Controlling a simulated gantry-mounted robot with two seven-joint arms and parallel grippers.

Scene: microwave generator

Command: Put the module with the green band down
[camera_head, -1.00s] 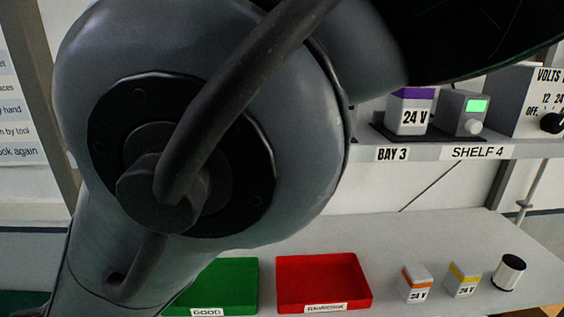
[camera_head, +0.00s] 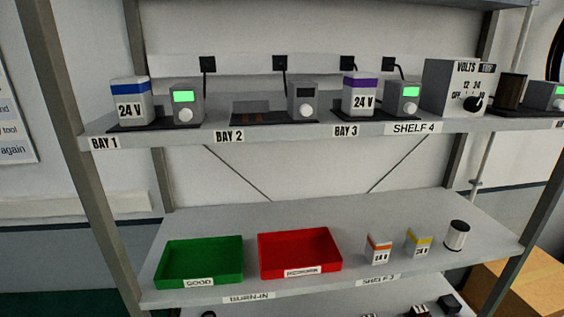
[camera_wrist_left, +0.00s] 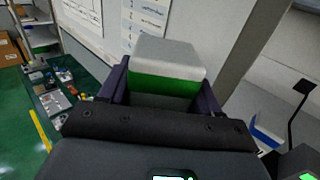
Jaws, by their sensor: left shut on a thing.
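The module with the green band (camera_wrist_left: 168,62) shows in the left wrist view, pale grey on top with the green stripe below. My left gripper (camera_wrist_left: 160,92) is shut on it, one dark purple finger on each side. Its lower part is hidden by the gripper body. Neither the held module nor my grippers show in the head view. On the upper shelf (camera_head: 300,133), bay 2 has a dark pad (camera_head: 262,116) with no module on it. Bay 1 holds a blue-banded module (camera_head: 130,103) and bay 3 a purple-banded module (camera_head: 360,95).
Below are a green tray (camera_head: 200,278) labelled GOOD, a red tray (camera_head: 300,268), an orange-banded module (camera_head: 378,250), a yellow-banded module (camera_head: 418,243) and a cylinder (camera_head: 457,236). Both trays look empty. A shelf post (camera_wrist_left: 245,50) stands right of the held module in the wrist view.

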